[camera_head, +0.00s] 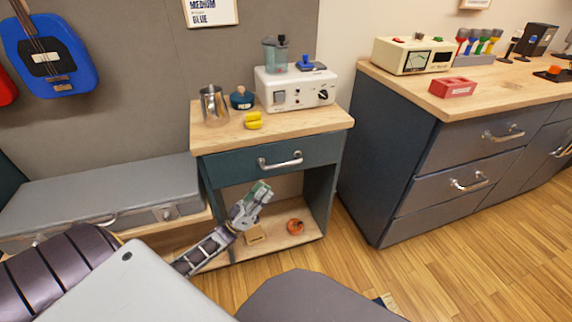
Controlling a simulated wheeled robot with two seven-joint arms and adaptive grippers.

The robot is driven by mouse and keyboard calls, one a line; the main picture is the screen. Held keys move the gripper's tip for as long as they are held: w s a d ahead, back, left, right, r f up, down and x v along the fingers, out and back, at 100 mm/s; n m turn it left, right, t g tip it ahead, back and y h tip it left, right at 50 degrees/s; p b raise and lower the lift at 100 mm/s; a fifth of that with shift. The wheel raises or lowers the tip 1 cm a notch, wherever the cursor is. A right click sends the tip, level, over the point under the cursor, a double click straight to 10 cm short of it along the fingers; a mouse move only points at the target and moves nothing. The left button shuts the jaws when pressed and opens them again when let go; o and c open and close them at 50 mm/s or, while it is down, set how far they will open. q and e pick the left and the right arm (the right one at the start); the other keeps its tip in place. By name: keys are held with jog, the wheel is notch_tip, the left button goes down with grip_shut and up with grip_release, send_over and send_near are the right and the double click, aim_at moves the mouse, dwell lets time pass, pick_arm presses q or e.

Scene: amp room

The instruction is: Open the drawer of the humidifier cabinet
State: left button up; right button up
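The humidifier cabinet (210,142) is a small unit with a light wood top, a dark teal drawer (235,166) and an open compartment below. The drawer looks shut, its front flush with the cabinet. A silver bar handle (280,161) runs across the drawer front. My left gripper (259,190) is in front of the open compartment, below and slightly left of the handle, apart from it. Its fingers point up and right. They are small and seen at an angle, so I cannot tell whether they are open. My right gripper is not in view.
On the cabinet top stand a white humidifier unit (290,93), a steel pitcher (213,108), a dark jar (241,98) and a yellow item (253,120). An orange item (295,226) lies in the compartment. A grey case (100,195) sits left; a dark drawer bench (390,165) stands right.

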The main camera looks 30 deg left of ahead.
aim_at(286, 164)
pick_arm(q)
jog(key=b+x, duration=0.1)
jog(key=x, duration=1)
jog(key=shift+w+r, duration=0.1)
jog(key=shift+r, duration=0.05)
jog(key=shift+x, duration=0.8)
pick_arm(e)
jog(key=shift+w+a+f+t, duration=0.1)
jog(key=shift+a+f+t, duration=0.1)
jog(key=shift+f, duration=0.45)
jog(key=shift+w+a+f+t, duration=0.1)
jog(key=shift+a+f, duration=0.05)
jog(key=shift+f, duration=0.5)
pick_arm(q)
jog(key=shift+d, duration=0.1)
jog(key=shift+c, duration=0.4)
grip_shut()
